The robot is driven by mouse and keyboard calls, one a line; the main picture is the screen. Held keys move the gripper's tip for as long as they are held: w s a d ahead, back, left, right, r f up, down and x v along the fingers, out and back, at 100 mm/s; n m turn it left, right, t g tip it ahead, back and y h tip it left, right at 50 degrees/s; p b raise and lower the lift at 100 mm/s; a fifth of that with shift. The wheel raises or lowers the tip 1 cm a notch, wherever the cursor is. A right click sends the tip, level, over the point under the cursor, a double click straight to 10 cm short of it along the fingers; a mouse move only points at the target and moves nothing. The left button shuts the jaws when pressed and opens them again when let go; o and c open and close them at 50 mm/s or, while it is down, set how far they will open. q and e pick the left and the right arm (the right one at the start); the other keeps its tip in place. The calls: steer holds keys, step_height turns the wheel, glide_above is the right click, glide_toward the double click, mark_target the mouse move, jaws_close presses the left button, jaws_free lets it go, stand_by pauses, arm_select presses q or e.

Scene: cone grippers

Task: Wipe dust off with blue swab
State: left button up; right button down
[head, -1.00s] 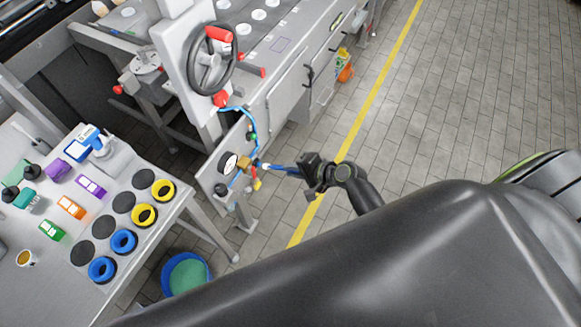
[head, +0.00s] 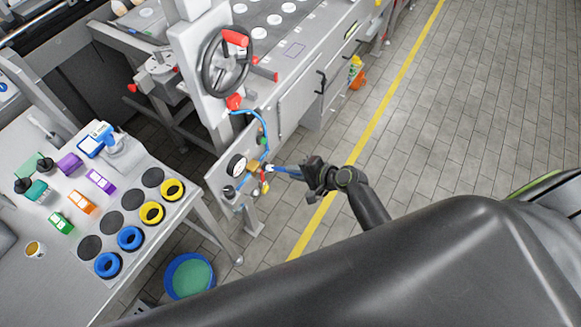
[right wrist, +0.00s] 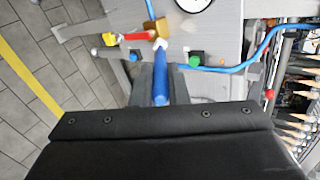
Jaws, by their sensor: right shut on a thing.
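My right gripper (head: 303,172) is shut on a blue swab (head: 284,170) beside the front panel (head: 225,187) of the grey machine. The swab points left at the panel's brass fitting (head: 254,167). In the right wrist view, the swab (right wrist: 161,82) sticks out from between the fingers. Its white tip (right wrist: 160,45) is at or just in front of the brass fitting (right wrist: 157,28); I cannot tell if they touch. I cannot make out dust on the fitting. My left gripper is out of view.
A round gauge (head: 237,166), a blue hose (head: 265,129) and a red-handled wheel (head: 225,62) are on the machine. A table (head: 48,285) with blue and yellow rings stands at left. A blue bucket (head: 170,282) is on the floor.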

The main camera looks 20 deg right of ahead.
mark_target(279, 169)
steer(key=shift+w+a, duration=0.95)
steer(key=shift+w, duration=0.2)
steer(key=shift+w+a, duration=0.9)
steer(key=shift+w, duration=0.25)
steer(key=shift+w+a, duration=0.35)
steer(key=shift+w, duration=0.2)
step_height(279, 169, up, 3)
steer(key=p, duration=0.2)
steer(key=shift+s+d+p, duration=0.1)
steer(key=shift+s+p, duration=0.05)
steer(key=shift+p, duration=0.25)
step_height(279, 169, down, 3)
steer(key=b, duration=0.3)
step_height(279, 169, up, 3)
steer(key=p, duration=0.3)
steer(key=shift+r, duration=0.1)
step_height(279, 169, down, 3)
steer(key=shift+f+b, duration=0.15)
steer(key=shift+b, duration=1.1)
